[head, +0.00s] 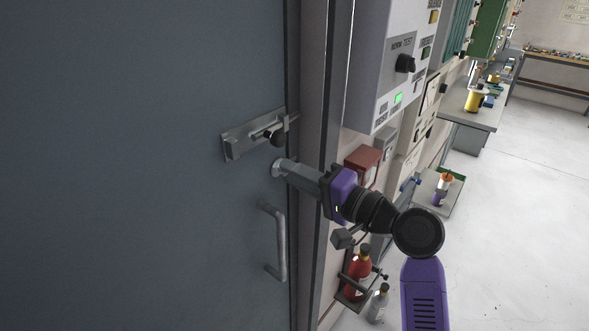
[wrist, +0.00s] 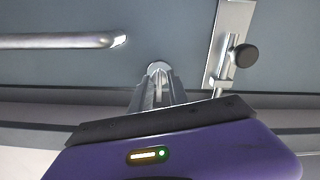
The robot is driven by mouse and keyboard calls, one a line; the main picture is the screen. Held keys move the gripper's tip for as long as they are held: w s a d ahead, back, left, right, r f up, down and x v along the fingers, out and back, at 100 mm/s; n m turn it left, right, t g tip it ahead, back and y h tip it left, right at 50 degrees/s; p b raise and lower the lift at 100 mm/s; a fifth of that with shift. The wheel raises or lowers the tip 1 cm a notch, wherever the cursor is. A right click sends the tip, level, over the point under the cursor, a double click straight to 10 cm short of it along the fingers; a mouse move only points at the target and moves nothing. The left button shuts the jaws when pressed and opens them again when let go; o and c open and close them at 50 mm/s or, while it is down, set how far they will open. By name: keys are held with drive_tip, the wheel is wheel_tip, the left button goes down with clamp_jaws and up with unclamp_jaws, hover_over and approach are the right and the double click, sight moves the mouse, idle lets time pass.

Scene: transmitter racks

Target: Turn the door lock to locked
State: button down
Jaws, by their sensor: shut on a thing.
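The door lock (head: 276,168) is a small round metal fitting on the grey door (head: 130,150), near its right edge. It also shows in the wrist view (wrist: 158,66), as a pale disc at my fingertips. My gripper (head: 287,169) reaches in from the right and is shut on the lock's turning piece. In the wrist view, the fingers (wrist: 157,88) are close together. They hide most of the turning piece, so I cannot tell which way it points.
A sliding bolt (head: 250,137) with a black knob is above the lock, and a bar handle (head: 278,245) is below. Right of the door frame are a control box (head: 388,70), a red box (head: 363,163) and a red bottle (head: 357,270). Open floor (head: 520,230) lies further right.

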idle(0.4)
drive_tip(key=c, duration=1.3)
unclamp_jaws()
drive_tip(key=shift+o, duration=0.2)
drive_tip(key=shift+d, duration=0.1)
drive_tip(key=b+v, duration=0.2)
drive_tip(key=v, duration=0.5)
drive_tip(key=shift+s+d, duration=0.25)
